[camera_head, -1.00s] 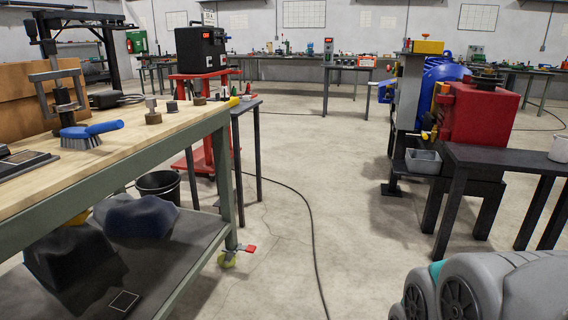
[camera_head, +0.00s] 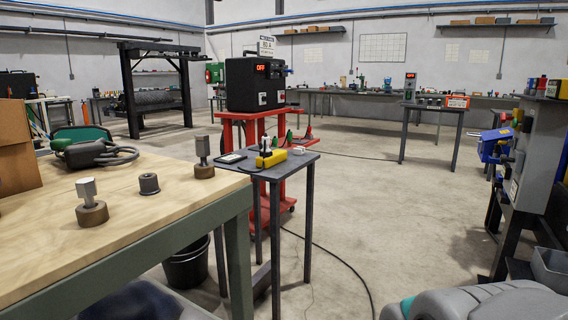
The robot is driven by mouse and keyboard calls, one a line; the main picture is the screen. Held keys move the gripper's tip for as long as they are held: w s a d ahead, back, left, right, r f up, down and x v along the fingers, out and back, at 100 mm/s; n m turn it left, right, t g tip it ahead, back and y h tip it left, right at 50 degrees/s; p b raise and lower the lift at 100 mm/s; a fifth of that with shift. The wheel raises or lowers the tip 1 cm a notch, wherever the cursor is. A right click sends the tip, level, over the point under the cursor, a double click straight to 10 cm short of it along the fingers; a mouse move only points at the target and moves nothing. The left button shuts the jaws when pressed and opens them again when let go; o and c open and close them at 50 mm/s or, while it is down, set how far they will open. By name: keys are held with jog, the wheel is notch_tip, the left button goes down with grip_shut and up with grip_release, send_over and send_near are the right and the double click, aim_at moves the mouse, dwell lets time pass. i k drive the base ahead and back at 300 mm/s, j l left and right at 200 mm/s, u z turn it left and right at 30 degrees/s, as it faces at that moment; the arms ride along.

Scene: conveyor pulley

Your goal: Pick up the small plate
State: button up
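I cannot make out a thing that is surely the small plate. A small flat dark item (camera_head: 229,158) with a lighter top lies at the left edge of the dark side table (camera_head: 262,176); it is too small to tell what it is. The wooden-topped workbench (camera_head: 150,215) fills the lower left and bears metal pieces: a square-headed stud on a round base (camera_head: 91,203), a short dark cylinder (camera_head: 149,183) and a second stud (camera_head: 204,158). My gripper is out of view; only grey rounded parts of my own body show at the bottom right.
A black box with a red "OFF" display (camera_head: 256,84) stands on a red cart (camera_head: 268,130) behind the side table. A black bucket (camera_head: 187,264) stands below the workbench. A grey machine (camera_head: 535,150) stands at the right. The middle floor is clear except for a cable (camera_head: 345,262).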

aim_at(258, 148)
jog(key=i+l+u, duration=0.4)
jog(key=i+l, duration=0.55)
jog(key=l, duration=0.15)
jog(key=i+l+u, duration=0.15)
jog(key=i+l, duration=0.45)
jog(key=l, duration=0.25)
